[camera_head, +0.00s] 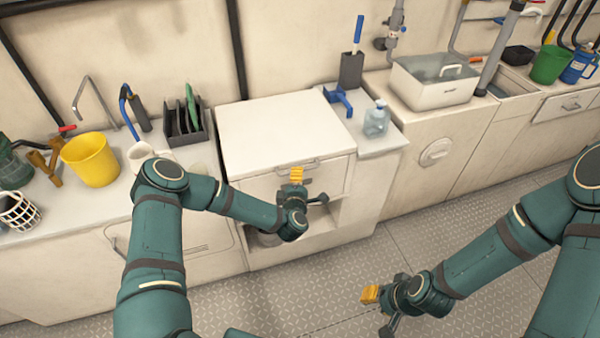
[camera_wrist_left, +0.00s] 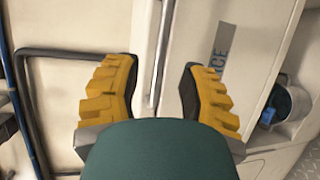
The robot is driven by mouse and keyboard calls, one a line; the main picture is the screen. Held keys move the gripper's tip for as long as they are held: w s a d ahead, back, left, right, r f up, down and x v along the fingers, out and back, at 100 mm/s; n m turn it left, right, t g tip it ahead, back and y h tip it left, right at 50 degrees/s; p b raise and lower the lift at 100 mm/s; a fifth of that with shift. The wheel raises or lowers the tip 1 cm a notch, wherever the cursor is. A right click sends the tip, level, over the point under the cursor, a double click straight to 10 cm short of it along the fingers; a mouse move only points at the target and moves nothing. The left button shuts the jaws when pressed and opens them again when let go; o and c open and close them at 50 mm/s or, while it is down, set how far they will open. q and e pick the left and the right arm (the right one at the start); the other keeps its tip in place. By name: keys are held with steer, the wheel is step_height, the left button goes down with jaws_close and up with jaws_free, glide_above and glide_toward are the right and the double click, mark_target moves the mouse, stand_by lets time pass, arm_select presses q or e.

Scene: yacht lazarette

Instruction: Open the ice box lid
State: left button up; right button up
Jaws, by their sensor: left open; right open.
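The ice box (camera_head: 345,176) is the white cabinet in the middle of the counter, and its flat lid (camera_head: 275,128) lies shut. A bar handle (camera_head: 312,163) sits on the lid's front edge. My left gripper (camera_head: 297,176) is in front of the handle. In the left wrist view its yellow fingers (camera_wrist_left: 155,80) are open, with the handle bar (camera_wrist_left: 160,45) showing between them. I cannot tell how deep the bar sits between them. An ICE label (camera_wrist_left: 218,50) shows beside the right finger. My right gripper (camera_head: 372,296) is open and empty over the floor, away from the box.
A dark rack (camera_head: 184,130) and a yellow bucket (camera_head: 92,160) stand left of the lid. A blue bracket (camera_head: 338,98) and a clear jug (camera_head: 376,120) stand to its right. The lid's top is bare. The patterned floor (camera_head: 340,270) in front is open.

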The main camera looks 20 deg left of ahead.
arm_select(q)
steer(key=shift+b+x, duration=0.4)
steer(key=shift+x, duration=2.05)
jaws_close()
